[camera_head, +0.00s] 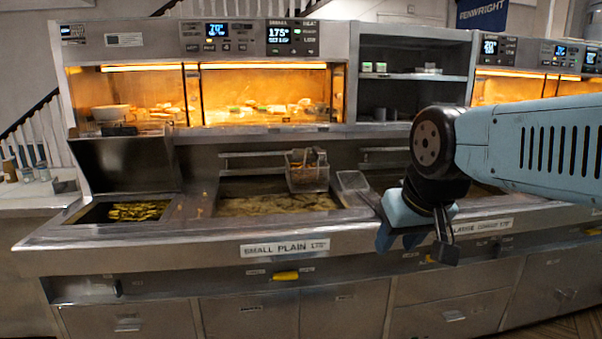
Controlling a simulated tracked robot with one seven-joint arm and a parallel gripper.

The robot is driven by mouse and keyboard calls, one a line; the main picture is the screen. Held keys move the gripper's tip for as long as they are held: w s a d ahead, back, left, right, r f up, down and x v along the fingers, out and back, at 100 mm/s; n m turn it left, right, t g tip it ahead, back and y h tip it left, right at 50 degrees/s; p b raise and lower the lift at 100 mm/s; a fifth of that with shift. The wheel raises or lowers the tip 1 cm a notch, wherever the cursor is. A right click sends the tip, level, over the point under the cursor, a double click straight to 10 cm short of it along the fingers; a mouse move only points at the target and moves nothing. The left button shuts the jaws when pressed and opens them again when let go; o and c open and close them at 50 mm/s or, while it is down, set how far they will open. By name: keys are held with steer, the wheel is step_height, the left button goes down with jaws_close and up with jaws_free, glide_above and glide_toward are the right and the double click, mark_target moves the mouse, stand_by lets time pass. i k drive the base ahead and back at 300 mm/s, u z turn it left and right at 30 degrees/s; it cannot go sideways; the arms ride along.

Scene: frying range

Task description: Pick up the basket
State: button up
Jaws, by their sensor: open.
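A wire basket (307,175) hangs at the back of the middle fryer well, above the oil (275,205). Something brownish shows at its top; I cannot tell what it is. My gripper (415,248) points down over the front edge of the range, to the right of the basket and nearer to me. Its two fingers are spread and nothing is between them. The gripper is clear of the basket.
A small metal pan (352,181) sits right of the basket, between it and my arm. A lit warming cabinet (265,95) stands behind. At left, an open lid (125,165) rises behind a well of yellowish food (138,211). The labelled front ledge (200,246) runs along the range.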

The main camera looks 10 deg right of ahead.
mark_target(306, 171)
steer(key=z, duration=0.1)
steer(key=i, duration=1)
steer(key=u, duration=0.1)
